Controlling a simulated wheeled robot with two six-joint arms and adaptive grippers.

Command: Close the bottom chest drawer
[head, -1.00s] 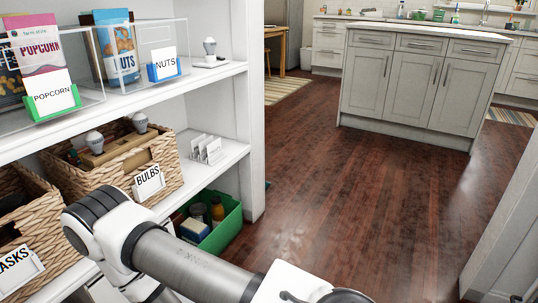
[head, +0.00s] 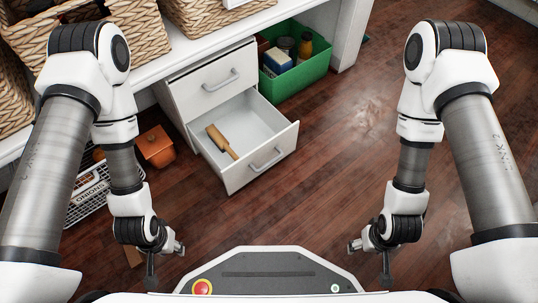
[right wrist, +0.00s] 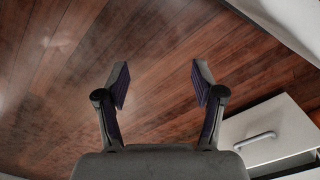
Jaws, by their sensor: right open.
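The white chest (head: 212,78) stands under the shelf in the head view. Its bottom drawer (head: 262,165) is pulled out, with a grey bar handle (head: 266,158) on its front. The top drawer (head: 218,86) is shut. My left gripper (head: 166,266) is low, left of and nearer than the drawer, open and empty. My right gripper (head: 370,262) is to the drawer's right, apart from it. The right wrist view shows its fingers (right wrist: 158,84) spread and empty, with a white drawer front (right wrist: 265,128) at right.
A green bin (head: 296,86) with bottles and boxes stands right of the chest. The wooden floor in front and to the right is clear.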

